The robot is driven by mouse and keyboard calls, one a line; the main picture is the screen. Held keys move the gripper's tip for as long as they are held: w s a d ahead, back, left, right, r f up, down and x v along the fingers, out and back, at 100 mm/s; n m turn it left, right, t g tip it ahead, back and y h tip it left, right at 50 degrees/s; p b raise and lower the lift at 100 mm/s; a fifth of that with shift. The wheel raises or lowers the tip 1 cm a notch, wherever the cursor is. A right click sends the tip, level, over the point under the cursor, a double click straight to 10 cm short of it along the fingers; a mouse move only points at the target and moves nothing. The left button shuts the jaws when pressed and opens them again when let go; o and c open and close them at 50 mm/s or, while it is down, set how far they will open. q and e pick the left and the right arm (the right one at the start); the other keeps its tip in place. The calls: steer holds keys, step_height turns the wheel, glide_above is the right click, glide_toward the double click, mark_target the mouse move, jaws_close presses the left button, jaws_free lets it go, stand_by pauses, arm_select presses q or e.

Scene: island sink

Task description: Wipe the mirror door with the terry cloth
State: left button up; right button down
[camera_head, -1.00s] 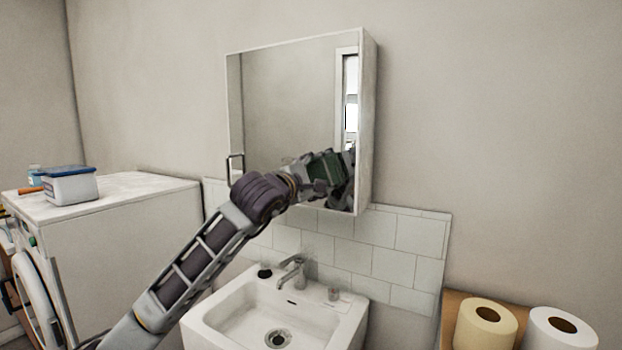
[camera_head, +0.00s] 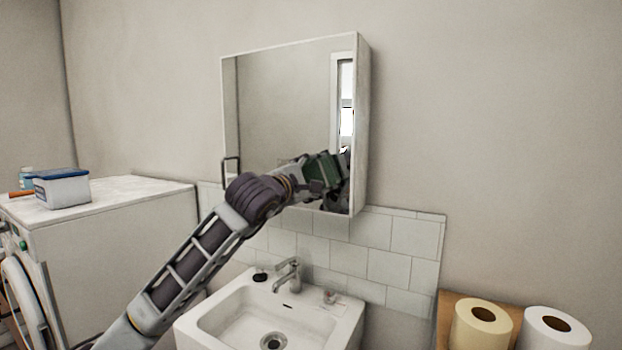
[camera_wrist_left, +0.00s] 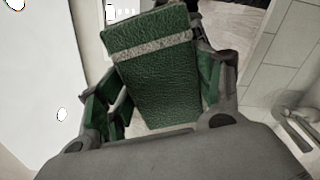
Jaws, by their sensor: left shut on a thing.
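The mirror door (camera_head: 285,105) is the front of a white wall cabinet and is closed, with a dark handle (camera_head: 231,166) at its lower left. My left gripper (camera_head: 312,172) is in front of the door's lower right part. It is shut on the terry cloth (camera_wrist_left: 155,75), a green folded pad with a grey stripe in the left wrist view. The fingers flank the cloth on both sides there. The cloth (camera_head: 324,167) shows small in the head view, with dark reflections beside it. I cannot tell whether it touches the glass. My right gripper is not in view.
A white sink (camera_head: 220,322) with a tap (camera_head: 288,272) stands below the cabinet, before white tiles (camera_head: 388,268). A white washing machine (camera_head: 120,235) with a blue-lidded tub (camera_head: 62,190) is at left. Two paper rolls (camera_head: 482,328) stand at lower right.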

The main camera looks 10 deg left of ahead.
arm_select(q)
steer(key=shift+w+a, duration=0.15)
steer(key=shift+a, duration=0.05)
steer(key=shift+w+a+b, duration=0.25)
steer(key=shift+w+a, duration=0.05)
steer(key=shift+a, duration=0.6)
steer(key=shift+w+a+b, duration=0.25)
steer(key=shift+w+a, duration=0.05)
steer(key=shift+a, duration=0.55)
steer(key=shift+a, duration=0.1)
steer(key=shift+w+a, duration=0.3)
steer(key=shift+a, duration=0.5)
steer(key=shift+w+a+b, duration=0.25)
steer(key=shift+a+b, duration=0.05)
steer(key=shift+a, duration=0.7)
steer(key=shift+a, duration=0.15)
steer(key=shift+w+a, duration=0.4)
steer(key=shift+a, duration=0.45)
steer(key=shift+w+a, duration=0.4)
steer(key=shift+a, duration=0.45)
